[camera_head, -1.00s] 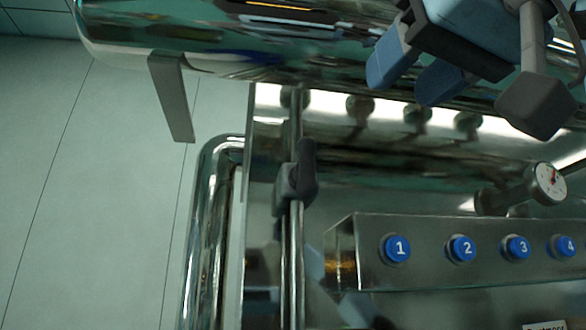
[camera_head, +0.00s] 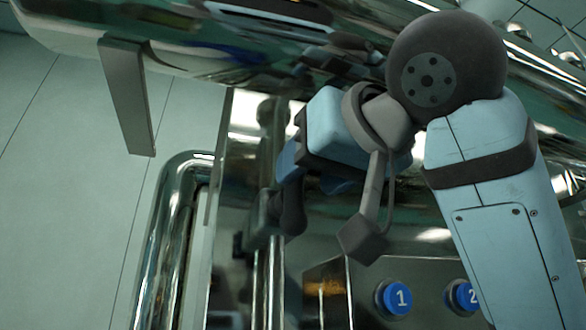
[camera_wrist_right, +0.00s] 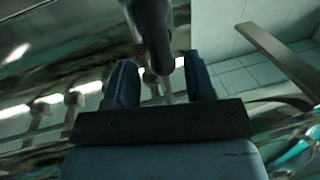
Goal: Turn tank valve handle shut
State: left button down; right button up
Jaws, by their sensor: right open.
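The tank valve handle (camera_head: 290,208) is a dark grey lever on a vertical metal pipe, left of the numbered buttons. In the head view its upper part is close to my right gripper (camera_head: 311,175), whose blue fingers are just above it. In the right wrist view the handle (camera_wrist_right: 151,30) reaches down from the top, in line with the gap between the open fingers of my right gripper (camera_wrist_right: 160,72). I see no contact between fingers and handle. My left gripper is not in view.
A metal box with blue buttons (camera_head: 397,297) stands right of the pipe, partly behind my right arm. A large shiny metal tank (camera_head: 185,50) spans the top, with a grey bracket (camera_head: 127,95) hanging from it. A curved metal rail (camera_head: 165,240) and open floor lie left.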

aim_at(299, 181)
jog(key=shift+p+x, duration=0.55)
jog(key=shift+x, duration=1.6)
jog(key=shift+c, duration=0.2)
jog(key=c, duration=0.9)
